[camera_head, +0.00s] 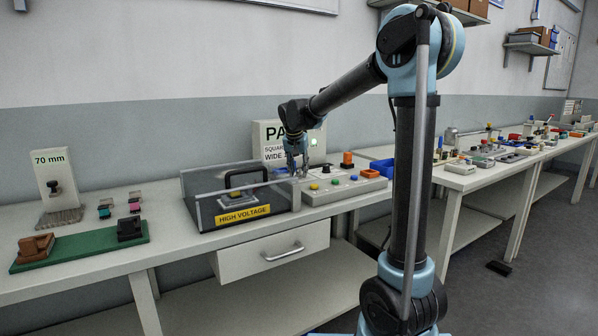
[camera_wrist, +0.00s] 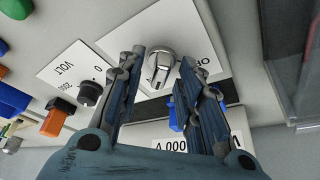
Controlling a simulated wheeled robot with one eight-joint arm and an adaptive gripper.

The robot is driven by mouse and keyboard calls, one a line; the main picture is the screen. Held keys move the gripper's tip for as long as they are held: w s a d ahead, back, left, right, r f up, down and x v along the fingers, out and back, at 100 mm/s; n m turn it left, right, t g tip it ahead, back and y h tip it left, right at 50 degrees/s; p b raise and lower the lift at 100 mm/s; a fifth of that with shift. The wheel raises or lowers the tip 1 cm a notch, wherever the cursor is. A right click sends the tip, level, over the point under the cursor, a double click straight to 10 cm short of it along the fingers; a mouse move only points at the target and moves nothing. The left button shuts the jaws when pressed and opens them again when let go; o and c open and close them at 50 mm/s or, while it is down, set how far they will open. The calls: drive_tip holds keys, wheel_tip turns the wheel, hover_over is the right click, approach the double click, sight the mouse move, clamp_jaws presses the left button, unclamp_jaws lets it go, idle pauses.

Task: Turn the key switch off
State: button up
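The key switch (camera_wrist: 160,62) is a silver round piece with a raised bar, on a white label plate whose lettering is partly hidden. In the wrist view my gripper (camera_wrist: 162,66) is open, with one fingertip on each side of the key switch. I cannot tell whether either finger touches it. In the head view my gripper (camera_head: 297,167) points down over the left end of the control panel (camera_head: 325,194). The key switch is too small and covered to make out there.
A clear-sided box (camera_head: 240,195) marked HIGH VOLTAGE stands close on the left of my gripper. A black knob (camera_wrist: 90,93) and an orange switch (camera_wrist: 54,121) are nearby on the panel. A PA… sign (camera_head: 272,135) stands behind. A blue bin (camera_head: 383,168) is to the right.

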drive_tip(key=shift+c, duration=0.5)
clamp_jaws()
drive_tip(key=shift+n, duration=0.3)
drive_tip(key=n, duration=0.1)
drive_tip(key=n+y, duration=0.1)
drive_tip(key=n, duration=0.1)
drive_tip(key=shift+d+n+y, duration=0.25)
drive_tip(key=shift+n+y, duration=0.05)
drive_tip(key=n, duration=0.2)
drive_tip(key=n+y, duration=0.1)
drive_tip(key=n, duration=0.1)
drive_tip(key=shift+d+n+g+y, duration=0.1)
drive_tip(key=shift+n+g+y, duration=0.2)
drive_tip(key=shift+g, duration=0.1)
drive_tip(key=n+g+y, duration=0.1)
drive_tip(key=n, duration=0.3)
drive_tip(key=shift+w+d, duration=0.1)
drive_tip(key=shift+w+n+g+y, duration=0.1)
drive_tip(key=shift+n+g+y, duration=0.25)
drive_tip(key=shift+n, duration=0.9)
drive_tip(key=shift+n+g+y, duration=0.15)
drive_tip(key=shift+n+g, duration=0.3)
drive_tip(key=shift+n, duration=0.8)
